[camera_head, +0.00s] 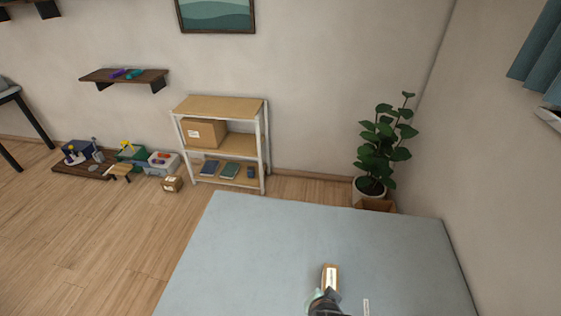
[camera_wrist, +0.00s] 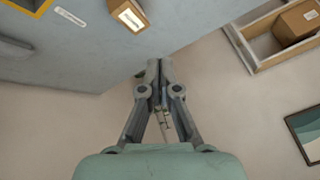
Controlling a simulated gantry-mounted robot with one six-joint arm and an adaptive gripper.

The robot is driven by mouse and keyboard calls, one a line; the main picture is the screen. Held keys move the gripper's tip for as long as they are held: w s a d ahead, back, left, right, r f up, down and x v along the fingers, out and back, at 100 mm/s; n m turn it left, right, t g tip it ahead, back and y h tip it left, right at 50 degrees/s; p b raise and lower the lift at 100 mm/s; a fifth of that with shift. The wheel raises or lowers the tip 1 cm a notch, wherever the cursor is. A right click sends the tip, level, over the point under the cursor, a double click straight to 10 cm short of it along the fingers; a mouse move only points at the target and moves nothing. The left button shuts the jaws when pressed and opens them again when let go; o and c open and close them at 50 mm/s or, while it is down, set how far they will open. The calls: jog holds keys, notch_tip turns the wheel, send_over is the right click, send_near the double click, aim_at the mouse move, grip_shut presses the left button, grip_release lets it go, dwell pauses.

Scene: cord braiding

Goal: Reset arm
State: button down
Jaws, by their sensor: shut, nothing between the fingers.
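My gripper (camera_wrist: 153,68) is shut, with its fingertips together and nothing between them, in the wrist view. In the head view, part of my arm (camera_head: 325,303) shows at the bottom edge, over the grey-blue table (camera_head: 250,250). A small tan block with a pale labelled face (camera_head: 331,276) is just beyond it in that picture. The block also shows in the wrist view (camera_wrist: 128,15), apart from my fingertips. No cord is visible in either view.
A white label strip (camera_head: 366,307) lies on the table. An orange-edged item (camera_wrist: 38,8) is cut off at the wrist view's top left. A shelf unit (camera_head: 220,142) and a potted plant (camera_head: 383,150) stand beyond the table. Most of the visible tabletop is bare.

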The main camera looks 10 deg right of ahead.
jog(key=s+a+r+n+t+y, duration=0.1)
jog(key=s+a+r+n+t, duration=0.2)
jog(key=a+r, duration=0.5)
jog(key=s+a+r+n+t, duration=0.25)
jog(key=a+r+n, duration=0.3)
jog(key=r, duration=0.45)
notch_tip(320, 180, up, 28)
jog(key=p, duration=2.7)
jog(key=shift+d, duration=0.2)
jog(key=shift+w+n+t, duration=0.1)
jog(key=shift+n+t, duration=0.15)
